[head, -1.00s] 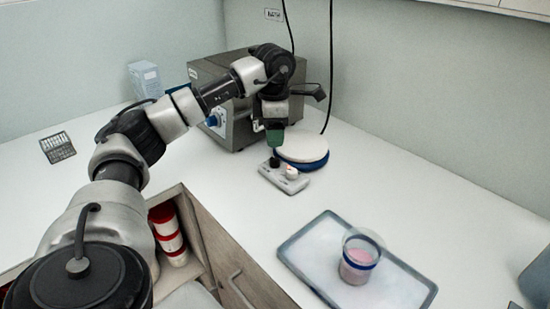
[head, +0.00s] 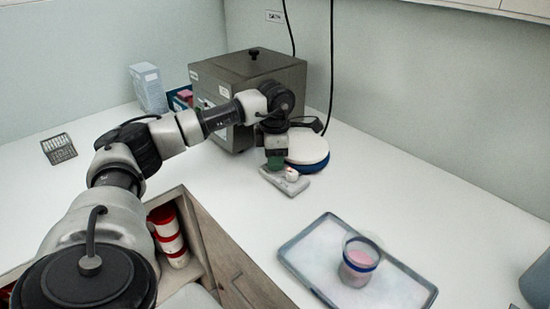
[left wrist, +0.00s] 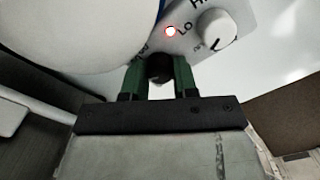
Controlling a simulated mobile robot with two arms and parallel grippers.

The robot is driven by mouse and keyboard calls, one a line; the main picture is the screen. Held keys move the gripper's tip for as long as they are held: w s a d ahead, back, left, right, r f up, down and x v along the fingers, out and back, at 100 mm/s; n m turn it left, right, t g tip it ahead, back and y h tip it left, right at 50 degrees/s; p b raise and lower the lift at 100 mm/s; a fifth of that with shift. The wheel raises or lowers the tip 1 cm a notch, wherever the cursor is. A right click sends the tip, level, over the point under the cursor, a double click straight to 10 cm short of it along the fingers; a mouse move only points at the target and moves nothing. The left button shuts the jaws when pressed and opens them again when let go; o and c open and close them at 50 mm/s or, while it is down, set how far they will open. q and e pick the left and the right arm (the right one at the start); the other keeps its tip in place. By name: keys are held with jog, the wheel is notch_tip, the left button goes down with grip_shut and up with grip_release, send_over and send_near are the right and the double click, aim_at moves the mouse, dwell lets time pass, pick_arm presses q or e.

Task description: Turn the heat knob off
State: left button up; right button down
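The hot plate has a round white top with a blue rim (head: 308,146) and a pale control panel (head: 293,188) in front. In the head view my left gripper (head: 275,160) comes down over the panel and hides this knob. My right gripper is not in view.
A grey metal box (head: 250,75) stands behind my left arm. A tray (head: 315,285) with a cup of pink contents (head: 358,262) lies at the front right. Red-lidded jars (head: 170,240) sit in an open compartment below. The counter right of the hot plate is clear.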

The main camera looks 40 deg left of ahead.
pick_arm(q)
jog(key=c, duration=0.3)
jog(key=n+p, duration=0.1)
jog(key=n, duration=0.2)
jog(key=shift+r, duration=0.1)
jog(key=n+p, duration=0.1)
jog(key=n, duration=0.4)
jog(key=shift+p, duration=0.3)
jog(key=shift+n, duration=1.1)
jog(key=o, duration=0.9)
